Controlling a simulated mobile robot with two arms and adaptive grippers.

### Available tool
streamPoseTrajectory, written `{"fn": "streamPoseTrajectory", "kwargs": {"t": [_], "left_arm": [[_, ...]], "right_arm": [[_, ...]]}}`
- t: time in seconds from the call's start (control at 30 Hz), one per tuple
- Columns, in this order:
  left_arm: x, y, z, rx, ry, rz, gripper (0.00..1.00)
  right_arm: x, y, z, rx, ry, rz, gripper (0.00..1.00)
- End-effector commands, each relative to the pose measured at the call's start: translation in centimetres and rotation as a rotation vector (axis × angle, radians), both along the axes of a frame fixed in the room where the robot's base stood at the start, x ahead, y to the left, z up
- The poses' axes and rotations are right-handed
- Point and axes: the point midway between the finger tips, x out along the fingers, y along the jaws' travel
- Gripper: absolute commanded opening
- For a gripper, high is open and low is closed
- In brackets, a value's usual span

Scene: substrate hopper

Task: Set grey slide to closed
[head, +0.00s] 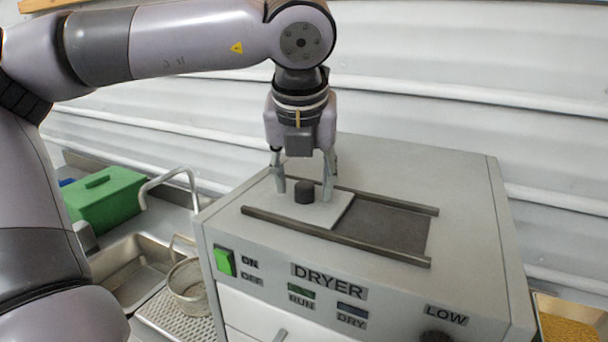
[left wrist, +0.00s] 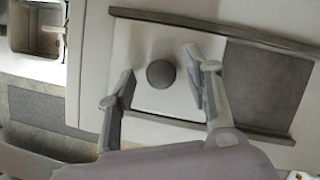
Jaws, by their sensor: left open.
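The grey slide (head: 326,213) is a light flat plate between two dark rails on top of the dryer (head: 460,190). It sits toward the left end of the rails, and a dark opening (head: 386,226) shows to its right. A dark round knob (head: 304,192) stands on the slide. My left gripper (head: 304,190) points down over the slide, open, with one finger on each side of the knob. In the left wrist view the knob (left wrist: 160,74) lies between the spread fingers, apart from both. My right gripper is not in view.
The dryer front has a green switch (head: 224,262) and a dark dial (head: 436,337). A sink (head: 130,270), a sieve (head: 187,284) and a green box (head: 104,198) are at the left. A corrugated wall stands behind. The dryer top right of the rails is clear.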

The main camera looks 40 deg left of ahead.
Motion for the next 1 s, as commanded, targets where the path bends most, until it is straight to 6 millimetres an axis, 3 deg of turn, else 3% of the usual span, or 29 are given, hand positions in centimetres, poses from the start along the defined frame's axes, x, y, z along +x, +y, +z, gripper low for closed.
{"fn": "streamPoseTrajectory", "kwargs": {"t": [0.33,1.0], "left_arm": [[0.11,0.07,-0.37,-0.001,-0.001,0.000,0.45],[0.10,0.07,-0.32,0.001,-0.001,0.000,0.01]], "right_arm": [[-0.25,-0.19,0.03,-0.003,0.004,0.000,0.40],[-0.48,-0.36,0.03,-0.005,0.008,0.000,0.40]]}}
